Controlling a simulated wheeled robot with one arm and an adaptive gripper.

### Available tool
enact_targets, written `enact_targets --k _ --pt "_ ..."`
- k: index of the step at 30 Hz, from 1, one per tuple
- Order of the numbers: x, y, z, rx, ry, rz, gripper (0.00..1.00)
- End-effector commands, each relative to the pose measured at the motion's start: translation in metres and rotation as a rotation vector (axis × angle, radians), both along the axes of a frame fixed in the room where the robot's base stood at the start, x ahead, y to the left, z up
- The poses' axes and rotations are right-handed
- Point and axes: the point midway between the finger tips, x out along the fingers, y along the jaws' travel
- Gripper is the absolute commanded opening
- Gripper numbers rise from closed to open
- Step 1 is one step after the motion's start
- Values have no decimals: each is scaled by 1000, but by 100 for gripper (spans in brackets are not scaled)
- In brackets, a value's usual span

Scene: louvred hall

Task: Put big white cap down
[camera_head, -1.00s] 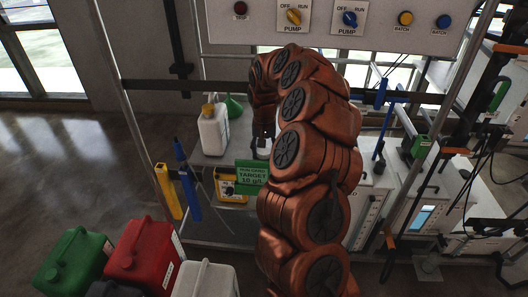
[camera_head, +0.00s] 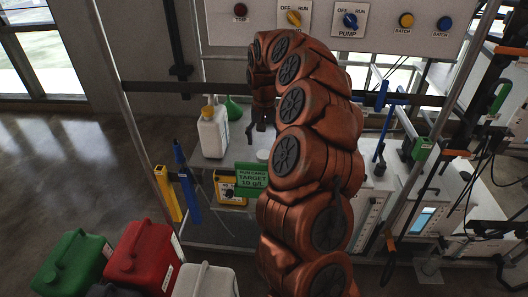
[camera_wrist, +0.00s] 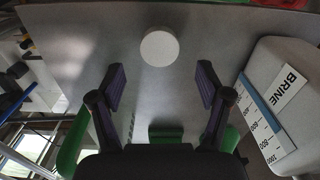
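The big white cap (camera_wrist: 159,48) is a round white disc lying flat on a grey bench top (camera_wrist: 215,25) in the wrist view. It also shows in the head view as a small pale shape (camera_head: 262,154) just below my gripper (camera_head: 262,129). In the wrist view my gripper (camera_wrist: 161,76) has its two dark fingers spread wide, with nothing between them. The cap lies beyond the fingertips, apart from both. My arm hides part of the bench in the head view.
A white jug (camera_head: 213,131) and green funnel (camera_head: 233,107) stand left of my gripper. The wrist view shows a container marked BRINE (camera_wrist: 285,95) on the right. A green target card (camera_head: 251,175) stands in front. Red (camera_head: 144,255) and green (camera_head: 72,262) jugs are nearer.

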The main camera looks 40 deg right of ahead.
Motion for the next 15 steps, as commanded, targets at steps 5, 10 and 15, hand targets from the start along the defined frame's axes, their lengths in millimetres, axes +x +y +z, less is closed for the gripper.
enact_targets --k 5,10,15 --pt "1 -1 32 -1 -4 -2 76" --pt "1 -1 51 -3 -4 -2 76" --pt "0 -1 60 0 -1 -2 76"
